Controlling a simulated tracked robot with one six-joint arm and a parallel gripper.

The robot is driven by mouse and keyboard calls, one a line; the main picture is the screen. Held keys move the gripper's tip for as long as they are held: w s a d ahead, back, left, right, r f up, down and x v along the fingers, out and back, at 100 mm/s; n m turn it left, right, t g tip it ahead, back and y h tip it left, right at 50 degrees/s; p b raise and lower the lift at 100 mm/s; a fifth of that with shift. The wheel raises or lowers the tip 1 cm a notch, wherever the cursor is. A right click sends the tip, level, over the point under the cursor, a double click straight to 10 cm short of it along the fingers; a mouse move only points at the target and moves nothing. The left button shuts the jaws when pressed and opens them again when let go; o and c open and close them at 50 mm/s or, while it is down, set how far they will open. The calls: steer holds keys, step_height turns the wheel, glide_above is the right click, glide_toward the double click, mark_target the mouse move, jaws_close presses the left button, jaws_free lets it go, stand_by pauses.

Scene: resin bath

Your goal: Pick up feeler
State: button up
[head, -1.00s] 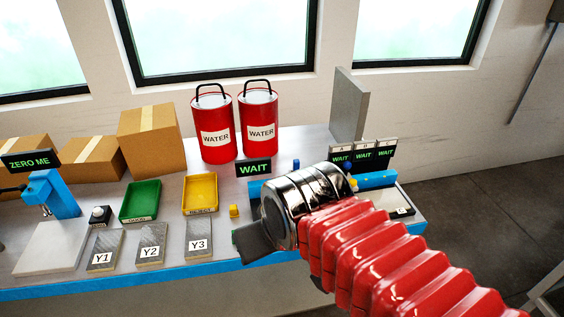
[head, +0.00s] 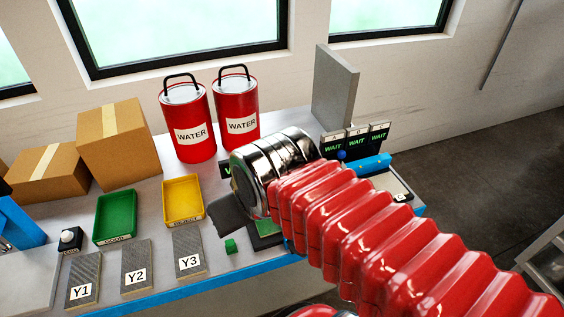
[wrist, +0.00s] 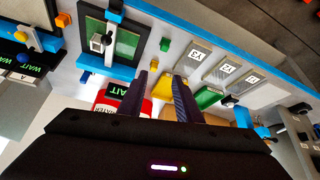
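I cannot tell with certainty which object is the feeler. In the wrist view a blue frame (wrist: 84,45) with a pale block (wrist: 97,42) stands over a dark plate with a green panel (wrist: 125,44).
A yellow tray (head: 184,181) and green tray (head: 97,217) lie left of my gripper, with plates Y1 (head: 83,302), Y2 (head: 122,284) and Y3 (head: 175,239) in front. Two red water buckets (head: 188,112) stand behind. A grey upright panel (head: 332,90) stands at the right.

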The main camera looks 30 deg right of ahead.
steer(key=shift+o, duration=1)
steer(key=shift+w+r, duration=0.1)
steer(key=shift+w, duration=0.05)
steer(key=w+d+r+m+g, duration=0.2)
steer(key=w+d+r+g, duration=0.15)
steer(key=w+d, duration=0.9)
steer(key=w+d+f+g, duration=0.1)
steer(key=w+d+f, duration=0.2)
steer(key=w+d, duration=0.2)
steer(key=w+d+f+m+g, duration=0.1)
steer(key=w+d+f, duration=0.2)
steer(key=w+d, duration=0.3)
steer(key=d, duration=0.2)
steer(key=shift+d, duration=0.4)
steer(key=shift+f, duration=0.1)
step_height(320, 180, down, 8)
steer(key=shift+r, duration=0.25)
steer(key=shift+f, duration=0.5)
